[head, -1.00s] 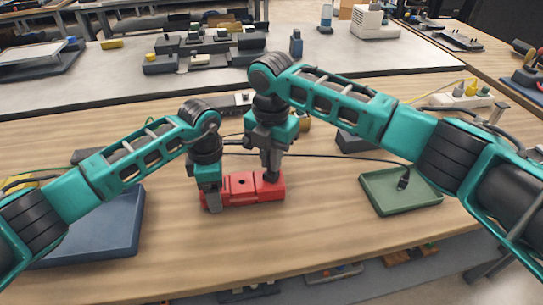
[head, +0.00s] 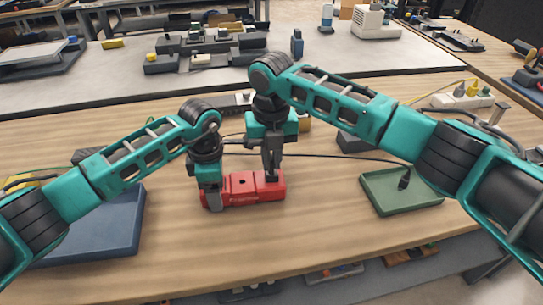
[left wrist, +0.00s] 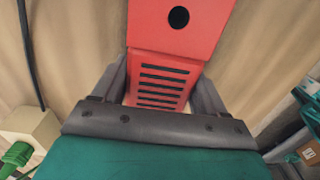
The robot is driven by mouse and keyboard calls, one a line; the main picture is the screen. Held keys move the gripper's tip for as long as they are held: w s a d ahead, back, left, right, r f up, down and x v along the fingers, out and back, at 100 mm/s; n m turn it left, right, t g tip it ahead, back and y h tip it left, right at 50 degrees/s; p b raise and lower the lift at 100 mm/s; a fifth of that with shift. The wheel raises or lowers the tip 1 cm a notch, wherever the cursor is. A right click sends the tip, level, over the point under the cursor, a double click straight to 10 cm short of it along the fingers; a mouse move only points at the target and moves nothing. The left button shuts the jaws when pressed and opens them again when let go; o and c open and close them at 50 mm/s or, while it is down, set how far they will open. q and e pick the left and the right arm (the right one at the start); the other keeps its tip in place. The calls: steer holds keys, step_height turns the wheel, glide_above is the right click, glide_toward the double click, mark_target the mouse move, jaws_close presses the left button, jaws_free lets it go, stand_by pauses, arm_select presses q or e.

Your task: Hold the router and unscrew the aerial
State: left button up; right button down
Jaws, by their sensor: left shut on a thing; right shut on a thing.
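The red router (head: 243,189) lies flat on the wooden table. My left gripper (head: 212,198) is shut across the router's left end. In the left wrist view the router (left wrist: 165,42) shows a dark round hole and a row of black vent slots between the two fingers (left wrist: 160,90). My right gripper (head: 271,172) points down over the router's right end and is shut on the aerial there. The aerial is mostly hidden by the fingers, and I cannot tell how far its thread is in the router.
A green tray (head: 378,204) on the right holds a black plug (head: 404,181) on a cable. A blue tray (head: 92,230) lies on the left under my left arm. A dark cable (head: 330,156) runs behind the router. The table in front of the router is clear.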

steer(key=shift+s+a+f+n, duration=0.15)
steer(key=shift+s+n, duration=0.05)
steer(key=shift+n, duration=1)
steer(key=n, duration=0.5)
steer(key=c, duration=1.5)
jaws_free()
steer(key=shift+o, duration=0.2)
steer(key=shift+w+r, duration=0.1)
steer(key=shift+r, duration=1.55)
